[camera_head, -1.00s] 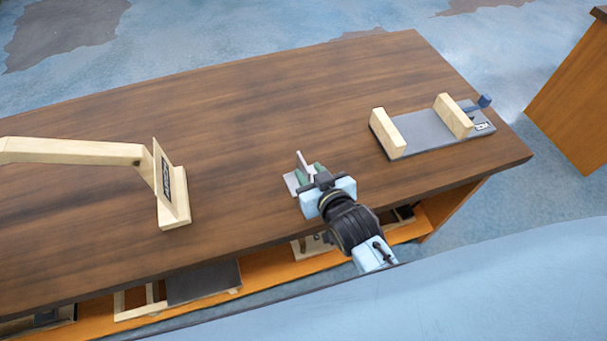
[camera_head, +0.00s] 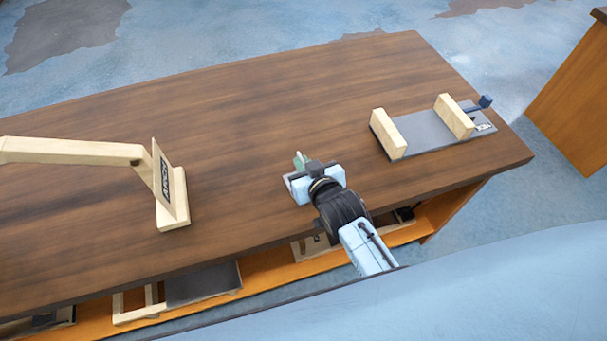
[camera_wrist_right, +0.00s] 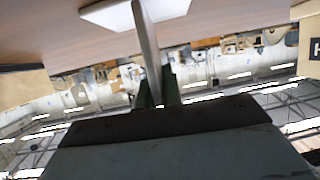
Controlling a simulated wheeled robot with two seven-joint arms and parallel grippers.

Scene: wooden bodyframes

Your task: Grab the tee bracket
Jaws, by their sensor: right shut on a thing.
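The tee bracket is a small pale grey piece with a flat base and an upright plate; its base (camera_head: 288,181) shows on the dark wooden table beside my right gripper (camera_head: 301,163). The gripper hides most of it in the head view. In the right wrist view the upright plate (camera_wrist_right: 146,38) runs between the two green fingertips (camera_wrist_right: 157,88), with the base flange at the top. My right gripper is shut on this plate. I cannot tell whether the base still touches the table. My left gripper is not in view.
A wooden frame with a labelled plate (camera_head: 172,190) stands on the table (camera_head: 240,110) at left. A grey fixture (camera_head: 425,130) with two wooden blocks and a blue handle lies at right. The table around the bracket is clear. An orange shelf (camera_head: 270,262) lies below.

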